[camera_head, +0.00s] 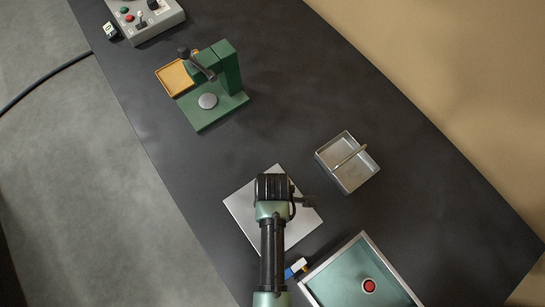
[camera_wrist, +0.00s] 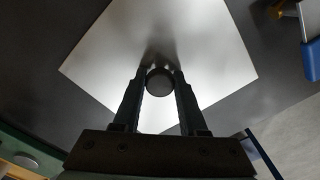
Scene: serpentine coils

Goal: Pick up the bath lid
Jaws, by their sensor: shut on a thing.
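The bath lid appears to be the flat, pale square plate (camera_head: 241,208) under my wrist in the head view. It fills much of the wrist view (camera_wrist: 207,45), with a round dark knob (camera_wrist: 159,83) on it. My gripper (camera_wrist: 159,75) is shut on this knob, one finger on each side. In the head view my arm and wrist hide the fingers, the knob and the plate's middle. I cannot tell whether the plate rests on the dark bench or is slightly above it.
An open metal box (camera_head: 333,155) with a rod across it stands right of the plate. A green press-like device (camera_head: 229,68) stands further back. A framed teal tray (camera_head: 334,287) with a red button and a blue-and-white item (camera_head: 296,267) are close by. The bench (camera_head: 275,125) behind the plate is clear.

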